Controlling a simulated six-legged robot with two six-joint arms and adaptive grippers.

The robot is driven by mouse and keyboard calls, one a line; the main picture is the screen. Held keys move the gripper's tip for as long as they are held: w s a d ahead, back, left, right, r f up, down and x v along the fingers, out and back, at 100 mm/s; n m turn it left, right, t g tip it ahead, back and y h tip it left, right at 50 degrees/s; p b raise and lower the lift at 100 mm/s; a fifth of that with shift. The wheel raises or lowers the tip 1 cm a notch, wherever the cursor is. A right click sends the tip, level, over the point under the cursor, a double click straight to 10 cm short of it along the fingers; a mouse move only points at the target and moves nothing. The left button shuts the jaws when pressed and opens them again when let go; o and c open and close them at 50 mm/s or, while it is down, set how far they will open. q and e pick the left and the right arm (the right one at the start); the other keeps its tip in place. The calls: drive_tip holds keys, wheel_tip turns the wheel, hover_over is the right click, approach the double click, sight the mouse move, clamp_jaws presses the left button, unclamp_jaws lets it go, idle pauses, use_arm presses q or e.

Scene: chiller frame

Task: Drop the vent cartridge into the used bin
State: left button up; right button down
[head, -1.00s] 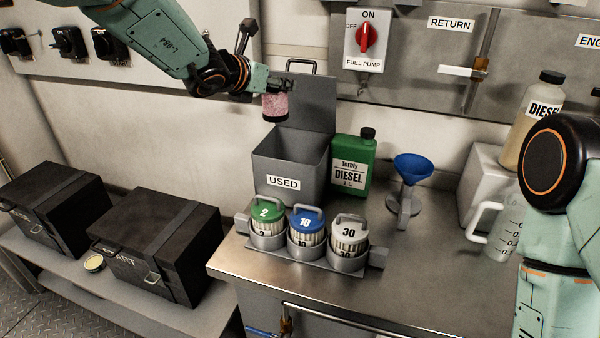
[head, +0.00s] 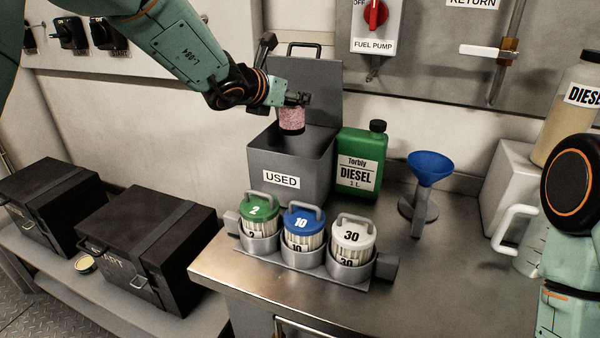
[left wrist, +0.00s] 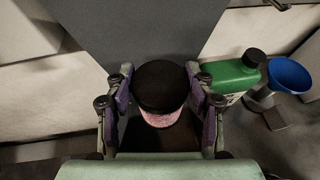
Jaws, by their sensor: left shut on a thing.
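The vent cartridge (head: 291,121) is a small cylinder with a pinkish body and a dark cap. My left gripper (head: 294,100) is shut on its cap and holds it upright over the opening of the used bin (head: 288,182). The bin is a grey box labelled USED with its lid standing open at the back. In the left wrist view the cartridge (left wrist: 161,88) sits between the two fingers of my left gripper (left wrist: 160,95), black cap toward the camera. My right arm shows at the right edge; its gripper is out of view.
A green diesel can (head: 361,163) and a blue funnel (head: 430,168) stand right of the bin. In front is a holder with filters marked 2 (head: 260,208), 10 (head: 303,224) and 30 (head: 352,234). Black cases (head: 150,245) lie on the left shelf. The bench front is clear.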

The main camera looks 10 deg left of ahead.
sight(282, 119)
use_arm(q)
drive_tip(key=f, duration=0.1)
drive_tip(key=f+b, duration=0.1)
drive_tip(key=f, duration=0.1)
drive_tip(key=w+a+f+b, duration=0.1)
drive_tip(key=shift+f, duration=0.15)
drive_tip(key=shift+s+d+f+b, duration=0.35)
drive_tip(key=shift+s+f+b, duration=0.1)
drive_tip(key=shift+f+b, duration=0.2)
drive_tip(key=shift+w+a+f, duration=0.2)
drive_tip(key=shift+w, duration=0.15)
drive_tip(key=o, duration=1.2)
drive_tip(key=shift+s+d+r, duration=0.2)
drive_tip(key=shift+s+r, duration=0.05)
drive_tip(key=shift+o, duration=0.8)
drive_tip(key=shift+w+a+f, duration=0.15)
drive_tip(key=shift+w+f, duration=0.05)
drive_tip(key=shift+f, duration=0.05)
drive_tip(key=shift+s+r, duration=0.25)
drive_tip(key=shift+s, duration=0.15)
drive_tip(key=v, duration=1.1)
drive_tip(key=shift+a, duration=0.25)
